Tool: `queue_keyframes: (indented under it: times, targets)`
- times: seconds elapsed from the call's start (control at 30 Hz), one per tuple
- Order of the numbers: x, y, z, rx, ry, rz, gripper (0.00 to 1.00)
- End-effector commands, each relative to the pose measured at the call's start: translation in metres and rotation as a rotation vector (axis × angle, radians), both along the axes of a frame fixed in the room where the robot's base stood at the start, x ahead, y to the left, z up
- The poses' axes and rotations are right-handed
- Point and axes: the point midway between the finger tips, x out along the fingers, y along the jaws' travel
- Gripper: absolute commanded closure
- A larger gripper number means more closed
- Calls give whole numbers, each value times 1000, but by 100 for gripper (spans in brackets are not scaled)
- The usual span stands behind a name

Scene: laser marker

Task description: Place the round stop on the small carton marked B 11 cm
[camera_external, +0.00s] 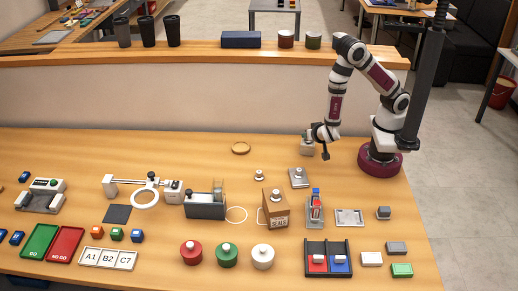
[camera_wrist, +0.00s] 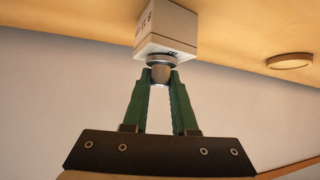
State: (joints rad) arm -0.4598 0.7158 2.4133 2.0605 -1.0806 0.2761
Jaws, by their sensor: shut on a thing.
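My gripper (camera_wrist: 160,78) has green fingers shut on a grey metal round stop (camera_wrist: 161,60), gripping its knob. The small white carton (camera_wrist: 165,28) stands on the table and shows upside down in the wrist view, with dark print on its side. The stop's disc is at the carton's top face and overlaps part of it. I cannot tell if they touch. In the external view the carton (camera_external: 308,150) is at the far side of the table, just left of my gripper (camera_external: 313,137). The held stop is too small to make out clearly there.
A wooden ring (camera_external: 241,148) lies left of the carton. A small knobbed weight (camera_external: 259,175) and a plate with a knob (camera_external: 298,178) stand nearer the front.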

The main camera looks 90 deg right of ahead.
Motion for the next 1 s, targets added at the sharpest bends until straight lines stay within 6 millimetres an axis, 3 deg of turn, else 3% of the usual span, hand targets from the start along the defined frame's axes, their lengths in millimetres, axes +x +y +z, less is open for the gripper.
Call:
queue_keyframes:
  times: [0.17,0.2,0.37,0.7,1.0]
  targets:
    - [0,0,-2,0,1,1,100]
    - [0,0,-2,0,0,0,72]
    - [0,0,-2,0,0,0,44]
    - [1,2,2,0,-2,2,44]
    - [-13,56,44,4,-5,8,44]
